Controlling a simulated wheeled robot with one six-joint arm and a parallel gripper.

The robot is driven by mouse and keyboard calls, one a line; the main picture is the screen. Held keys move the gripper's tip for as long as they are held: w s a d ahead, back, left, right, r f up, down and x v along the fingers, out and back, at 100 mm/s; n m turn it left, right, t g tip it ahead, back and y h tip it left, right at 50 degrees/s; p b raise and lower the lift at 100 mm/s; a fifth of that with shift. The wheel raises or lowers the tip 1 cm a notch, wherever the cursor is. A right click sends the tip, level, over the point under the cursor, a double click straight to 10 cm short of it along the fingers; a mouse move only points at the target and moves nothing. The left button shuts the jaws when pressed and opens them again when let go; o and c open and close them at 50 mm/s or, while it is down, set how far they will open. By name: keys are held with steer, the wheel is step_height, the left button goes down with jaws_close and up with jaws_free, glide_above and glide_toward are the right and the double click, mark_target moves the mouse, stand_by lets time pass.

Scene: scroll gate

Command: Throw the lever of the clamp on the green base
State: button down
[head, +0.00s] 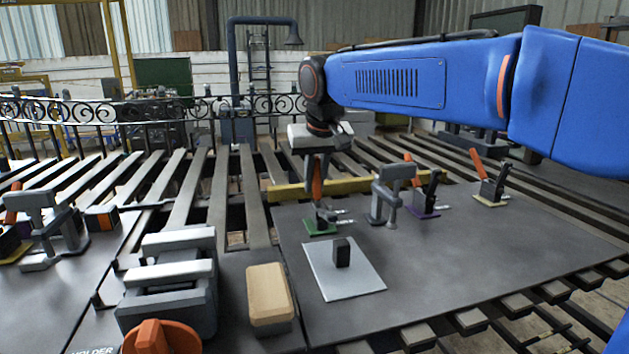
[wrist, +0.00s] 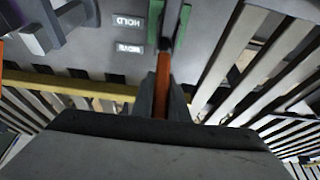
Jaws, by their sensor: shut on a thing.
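The clamp on the green base (head: 320,228) stands near the back left of the right-hand dark plate. Its green base also shows at the top of the wrist view (wrist: 154,24). Its orange lever (head: 317,182) points up, close to upright, in the head view. My gripper (head: 318,172) is above the clamp with its fingers pointing down. In the wrist view my gripper (wrist: 163,92) is shut on the orange lever (wrist: 161,88), one finger on each side. The clamp's lower parts are partly hidden by the lever and fingers.
A grey G-clamp (head: 388,192), a clamp on a purple base (head: 424,210) and one on a yellow base (head: 490,198) stand to the right. A yellow bar (head: 358,187) runs behind. A white plate with a black block (head: 342,253) lies in front. Two labels (wrist: 128,34) lie beside the clamp.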

mark_target(318, 182)
steer(key=t, duration=0.1)
steer(key=s+t, duration=0.1)
steer(key=t, duration=0.1)
steer(key=shift+s+d+r+y, duration=0.25)
steer(key=shift+s+d+y, duration=0.05)
steer(key=shift+s+y, duration=0.1)
steer(key=shift+s+d+t+y, duration=0.15)
steer(key=shift+s+t+y, duration=0.15)
steer(key=shift+s+t, duration=0.5)
steer(key=shift+w, duration=0.3)
steer(key=c, duration=1.7)
jaws_free()
steer(key=shift+s+r, duration=0.1)
